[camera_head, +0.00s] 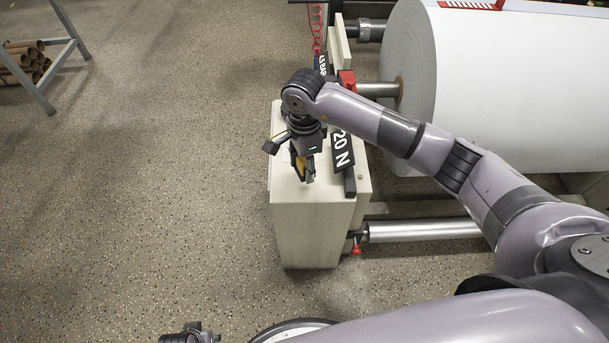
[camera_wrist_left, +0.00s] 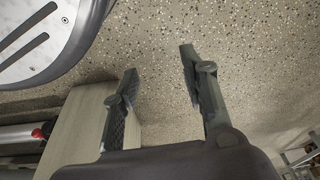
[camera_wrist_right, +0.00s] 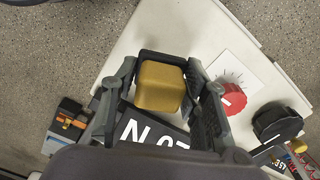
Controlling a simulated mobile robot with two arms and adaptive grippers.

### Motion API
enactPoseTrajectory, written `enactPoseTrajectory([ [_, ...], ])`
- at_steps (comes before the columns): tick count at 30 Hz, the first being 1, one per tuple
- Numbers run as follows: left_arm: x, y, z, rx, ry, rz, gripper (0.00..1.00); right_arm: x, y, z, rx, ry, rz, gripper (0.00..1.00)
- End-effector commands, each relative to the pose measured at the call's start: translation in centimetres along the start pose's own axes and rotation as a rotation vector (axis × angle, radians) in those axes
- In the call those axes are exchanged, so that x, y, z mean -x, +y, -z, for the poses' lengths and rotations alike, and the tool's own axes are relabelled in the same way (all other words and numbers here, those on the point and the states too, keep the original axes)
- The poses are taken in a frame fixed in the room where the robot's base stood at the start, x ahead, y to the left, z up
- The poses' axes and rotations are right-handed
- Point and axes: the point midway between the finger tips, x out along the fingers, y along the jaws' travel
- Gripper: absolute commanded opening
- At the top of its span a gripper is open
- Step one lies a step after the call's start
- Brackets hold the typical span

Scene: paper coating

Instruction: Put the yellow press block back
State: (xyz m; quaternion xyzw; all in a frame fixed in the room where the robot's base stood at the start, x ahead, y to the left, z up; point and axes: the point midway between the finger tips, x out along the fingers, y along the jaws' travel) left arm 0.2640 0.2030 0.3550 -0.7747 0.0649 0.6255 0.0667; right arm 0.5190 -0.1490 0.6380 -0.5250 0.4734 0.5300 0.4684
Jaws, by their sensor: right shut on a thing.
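The yellow press block (camera_wrist_right: 159,86) is between the two fingers of my right gripper (camera_wrist_right: 166,88) in the right wrist view. The fingers are shut on its sides. In the head view my right gripper (camera_head: 303,170) is over the front part of the pale cabinet top (camera_head: 288,196), with a bit of the yellow block (camera_head: 299,164) showing. Whether the block touches the top is unclear. My left gripper (camera_wrist_left: 162,85) is open and empty in the left wrist view, with floor between its fingers. In the head view it shows only partly at the bottom edge (camera_head: 190,334).
A black sign reading "20 N" (camera_head: 343,150) stands beside the right gripper. A red dial (camera_wrist_right: 229,98) and a black knob (camera_wrist_right: 276,122) are on the cabinet. A large white paper roll (camera_head: 520,80) is on the right.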

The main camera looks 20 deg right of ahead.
Motion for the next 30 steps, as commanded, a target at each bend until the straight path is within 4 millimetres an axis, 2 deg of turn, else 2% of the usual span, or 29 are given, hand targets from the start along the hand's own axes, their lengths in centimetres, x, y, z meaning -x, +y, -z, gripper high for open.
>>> enactPoseTrajectory([
  [4,0.2,0.0,0.1,0.0,0.0,0.001,0.4,-1.1,0.0,0.0,-0.002,0.0,0.0,0.15],
  [11,1.4,-0.1,1.0,0.002,0.01,0.002,0.4,-4.4,0.0,0.0,-0.001,-0.001,-0.001,0.15],
  [26,2.0,-0.1,1.4,0.002,0.011,0.002,0.4,-4.7,-0.1,0.0,0.0,0.0,0.001,0.15],
  [27,2.2,-0.1,1.6,0.002,0.014,0.002,0.4,-4.7,-0.1,0.0,0.0,0.0,0.001,0.42],
  [30,2.3,-0.1,1.8,0.002,0.019,0.002,0.4,-4.7,-0.1,0.0,0.0,0.0,0.001,0.48],
])
